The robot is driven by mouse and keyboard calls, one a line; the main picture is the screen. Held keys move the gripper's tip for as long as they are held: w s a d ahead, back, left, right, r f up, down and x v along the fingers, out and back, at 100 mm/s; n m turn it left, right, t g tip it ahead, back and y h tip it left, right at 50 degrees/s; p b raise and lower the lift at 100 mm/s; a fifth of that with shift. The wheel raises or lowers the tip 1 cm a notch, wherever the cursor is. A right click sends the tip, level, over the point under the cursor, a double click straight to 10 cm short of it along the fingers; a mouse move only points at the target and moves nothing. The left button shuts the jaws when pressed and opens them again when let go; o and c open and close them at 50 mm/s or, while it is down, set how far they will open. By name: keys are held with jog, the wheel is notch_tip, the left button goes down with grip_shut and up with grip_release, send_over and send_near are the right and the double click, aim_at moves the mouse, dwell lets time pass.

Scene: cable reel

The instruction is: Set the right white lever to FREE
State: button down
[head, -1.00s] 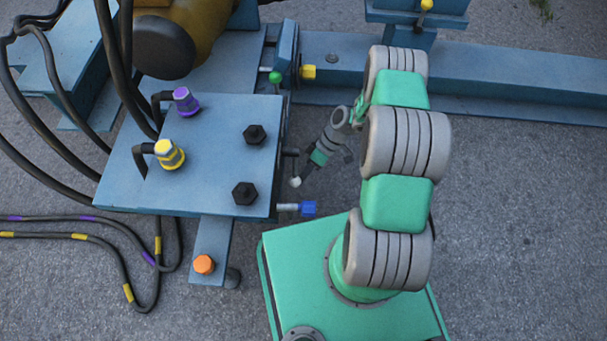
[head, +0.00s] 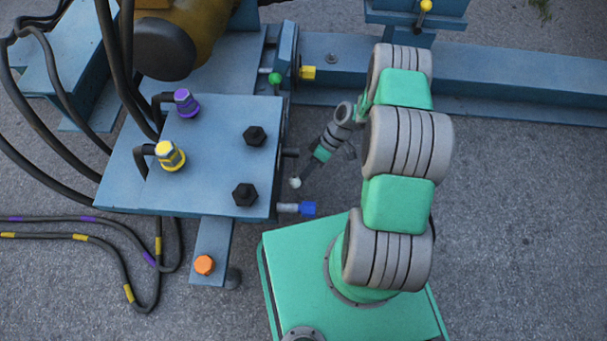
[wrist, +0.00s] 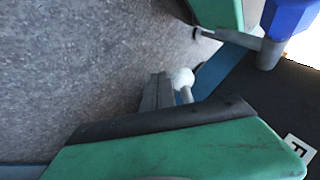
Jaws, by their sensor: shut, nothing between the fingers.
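The white lever's round knob (head: 295,183) shows in the head view beside the right edge of the blue plate. In the wrist view the white knob (wrist: 182,78) sits on a short grey rod, close to the right of my fingertips. My gripper (wrist: 157,92) is shut with nothing between its fingers. I cannot tell whether it touches the knob. In the head view my gripper (head: 305,171) is just above and right of the knob. A white label with a dark letter, apparently F (wrist: 298,149), is on the dark panel, partly cut off by my green gripper part.
A blue knob on a grey stem (head: 308,208) sticks out just below the lever; it also shows in the wrist view (wrist: 287,15). The blue plate (head: 215,120) carries purple and yellow fittings and black bolts. Open ground lies right of my arm.

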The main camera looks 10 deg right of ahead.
jog(key=p+v, duration=0.1)
jog(key=v, duration=0.5)
